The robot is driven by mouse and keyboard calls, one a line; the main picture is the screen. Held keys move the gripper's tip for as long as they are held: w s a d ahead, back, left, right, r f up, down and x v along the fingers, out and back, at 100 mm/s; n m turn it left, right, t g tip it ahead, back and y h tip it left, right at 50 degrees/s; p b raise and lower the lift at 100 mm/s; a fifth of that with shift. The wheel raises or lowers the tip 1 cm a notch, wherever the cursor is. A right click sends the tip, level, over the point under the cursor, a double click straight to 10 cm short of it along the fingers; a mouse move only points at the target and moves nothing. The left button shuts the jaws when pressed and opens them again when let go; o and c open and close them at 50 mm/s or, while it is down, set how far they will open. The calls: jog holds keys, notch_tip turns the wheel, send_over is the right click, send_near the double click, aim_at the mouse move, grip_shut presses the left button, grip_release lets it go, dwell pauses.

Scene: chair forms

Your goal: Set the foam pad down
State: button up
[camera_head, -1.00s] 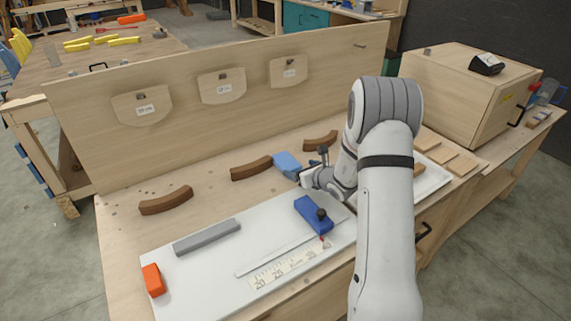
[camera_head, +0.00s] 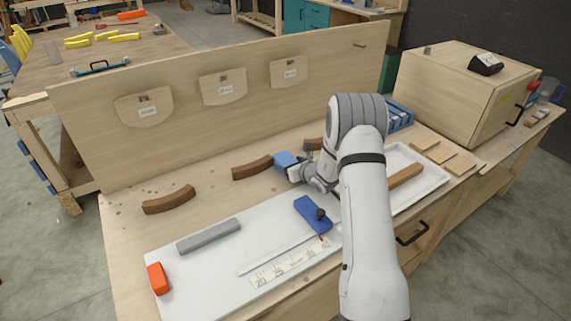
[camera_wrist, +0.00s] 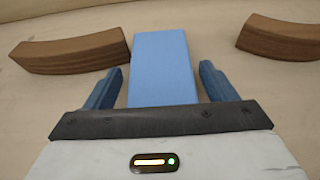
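The foam pad, a light blue block (camera_head: 287,160), lies on the bench in line with the curved brown blocks. In the wrist view the pad (camera_wrist: 163,68) sits between the two blue fingers of my gripper (camera_wrist: 160,85). Narrow gaps show between the pad and both fingers, so the gripper looks open around it. In the head view my gripper (camera_head: 299,170) is low at the pad's near right side, partly hidden by my wrist. The pad's near end is hidden by the gripper body in the wrist view.
Curved brown blocks (camera_head: 252,168) flank the pad, close to my fingers. In front is a white board with a grey bar (camera_head: 209,236), a dark blue clamp-like block (camera_head: 313,214) and an orange block (camera_head: 158,279). An upright wooden panel (camera_head: 220,130) stands behind. A white tray (camera_head: 433,180) is at right.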

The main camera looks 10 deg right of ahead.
jog(key=c, duration=0.9)
